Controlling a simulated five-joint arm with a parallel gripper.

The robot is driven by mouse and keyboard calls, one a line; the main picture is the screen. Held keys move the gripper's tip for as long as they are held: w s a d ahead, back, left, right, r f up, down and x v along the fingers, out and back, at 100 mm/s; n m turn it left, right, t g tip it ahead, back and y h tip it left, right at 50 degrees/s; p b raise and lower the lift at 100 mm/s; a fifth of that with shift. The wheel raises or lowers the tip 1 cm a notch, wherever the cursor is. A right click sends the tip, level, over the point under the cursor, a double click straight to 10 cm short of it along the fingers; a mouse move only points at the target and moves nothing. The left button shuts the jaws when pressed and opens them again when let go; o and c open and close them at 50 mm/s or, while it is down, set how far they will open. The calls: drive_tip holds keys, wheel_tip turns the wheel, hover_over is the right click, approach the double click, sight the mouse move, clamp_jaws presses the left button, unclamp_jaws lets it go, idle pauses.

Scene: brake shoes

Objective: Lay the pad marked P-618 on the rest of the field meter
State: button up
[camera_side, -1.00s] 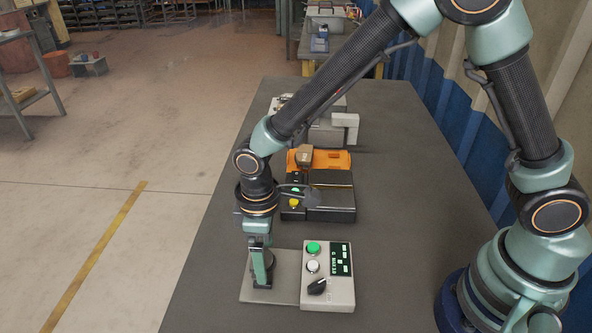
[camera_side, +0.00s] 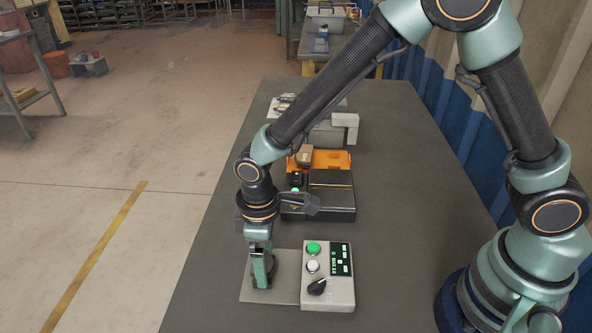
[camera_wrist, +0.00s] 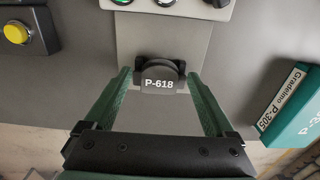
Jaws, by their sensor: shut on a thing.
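The dark pad marked P-618 (camera_wrist: 160,76) is between the green fingers of my gripper (camera_wrist: 160,86) in the wrist view, its label facing the camera. My gripper (camera_side: 262,284) is shut on it and points down over the field meter's grey rest plate (camera_side: 285,285). The finger hides most of the pad in the side view. I cannot tell whether the pad touches the plate. The field meter (camera_side: 342,291), with its green button, white button, black knob and lit display, stands at the plate's right. The plate also shows in the wrist view (camera_wrist: 130,45).
A black device (camera_side: 332,203) with an orange part (camera_side: 335,160) behind it stands beyond the meter. A grey machine (camera_side: 330,135) stands farther back. In the wrist view a teal box (camera_wrist: 290,110) marked Gradelmo P-305 lies at the right. The table's right side is clear.

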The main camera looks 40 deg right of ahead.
drive_tip(key=shift+f, duration=0.2)
drive_tip(key=o, duration=1.2)
wheel_tip(320, 180, up, 12)
drive_tip(key=s+d+r+m+t, duration=0.1)
drive_tip(key=d+r+m+t, duration=0.1)
drive_tip(key=d, duration=0.5)
drive_tip(key=s+d+r+m+t, duration=0.1)
drive_tip(key=d+r+m, duration=0.3)
drive_tip(key=d, duration=0.4)
drive_tip(key=s+d+r+m+t, duration=0.2)
drive_tip(key=s+d+r+m, duration=0.1)
drive_tip(key=d, duration=0.4)
drive_tip(key=shift+s+d+r+t, duration=0.1)
drive_tip(key=shift+d+r+t, duration=0.05)
drive_tip(key=shift+r, duration=0.25)
drive_tip(key=shift+d+r+t, duration=0.1)
drive_tip(key=shift+r+t, duration=0.05)
drive_tip(key=shift+r, duration=0.25)
